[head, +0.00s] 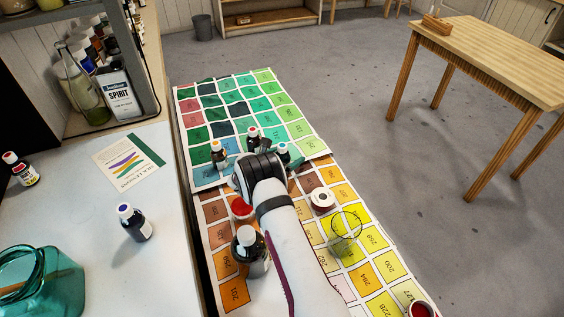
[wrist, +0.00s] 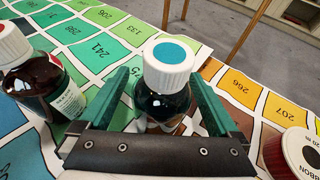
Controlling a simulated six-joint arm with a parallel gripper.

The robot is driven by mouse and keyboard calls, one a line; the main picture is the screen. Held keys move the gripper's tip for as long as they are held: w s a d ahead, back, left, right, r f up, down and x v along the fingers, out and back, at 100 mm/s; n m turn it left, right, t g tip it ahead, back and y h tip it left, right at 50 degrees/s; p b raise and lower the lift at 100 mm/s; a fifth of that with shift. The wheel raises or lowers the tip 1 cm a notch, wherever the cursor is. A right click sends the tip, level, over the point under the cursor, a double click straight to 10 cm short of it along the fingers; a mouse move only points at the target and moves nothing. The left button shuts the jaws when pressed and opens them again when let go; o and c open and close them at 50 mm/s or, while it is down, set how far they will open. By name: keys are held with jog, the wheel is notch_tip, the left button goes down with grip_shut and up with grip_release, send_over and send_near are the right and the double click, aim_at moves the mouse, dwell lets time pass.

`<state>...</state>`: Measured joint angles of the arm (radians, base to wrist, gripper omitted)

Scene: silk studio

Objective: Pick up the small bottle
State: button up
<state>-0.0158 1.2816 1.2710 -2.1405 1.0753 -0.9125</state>
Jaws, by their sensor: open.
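Several small dark bottles with white caps are in view, so the name alone does not single one out. One with a blue disc on its cap (wrist: 168,62) stands upright between the two green fingers of my gripper (wrist: 161,85) in the wrist view. The fingers are apart on either side of it; contact cannot be told. In the head view this appears to be the teal-capped bottle (head: 283,151), just right of my dark gripper (head: 262,168), its lower part partly hidden.
A red-capped bottle (wrist: 40,80) stands close left of my gripper in the wrist view. A ribbon spool (wrist: 293,153) lies to the right. In the head view, an orange-capped bottle (head: 218,151), a larger black bottle (head: 250,250) and a clear glass (head: 345,232) stand on the colour charts.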

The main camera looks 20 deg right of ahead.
grip_shut()
dwell(0.5)
